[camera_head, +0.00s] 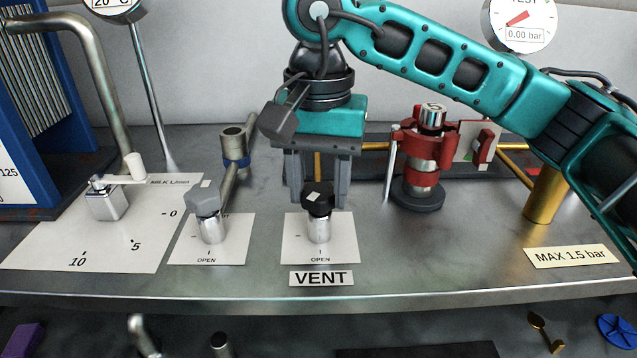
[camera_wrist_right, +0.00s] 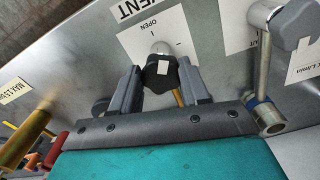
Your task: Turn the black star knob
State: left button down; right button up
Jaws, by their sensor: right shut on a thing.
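The black star knob (camera_head: 318,196) has a white mark on its top and sits on a short metal stem above the white OPEN plate labelled VENT. My right gripper (camera_head: 320,204) reaches it from behind, with one finger on each side, and is shut on it. In the right wrist view the knob (camera_wrist_right: 158,76) lies between the two grey fingers of my right gripper (camera_wrist_right: 160,72). The exact contact of the fingers is hard to make out. My left gripper is not in view.
A grey knob (camera_head: 207,200) stands on its own OPEN plate to the left, near a metal pipe with a blue collar (camera_head: 236,160). A white-handled flow valve (camera_head: 107,202) is further left. A red clamp fitting (camera_head: 420,150) stands to the right. The front counter strip is clear.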

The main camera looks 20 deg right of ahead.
aim_at(319, 192)
dwell(0.5)
jog(key=o, duration=1.1)
jog(key=shift+c, duration=0.2)
notch_tip(319, 192, up, 13)
jog(key=p, duration=0.3)
jog(key=shift+p, duration=0.4)
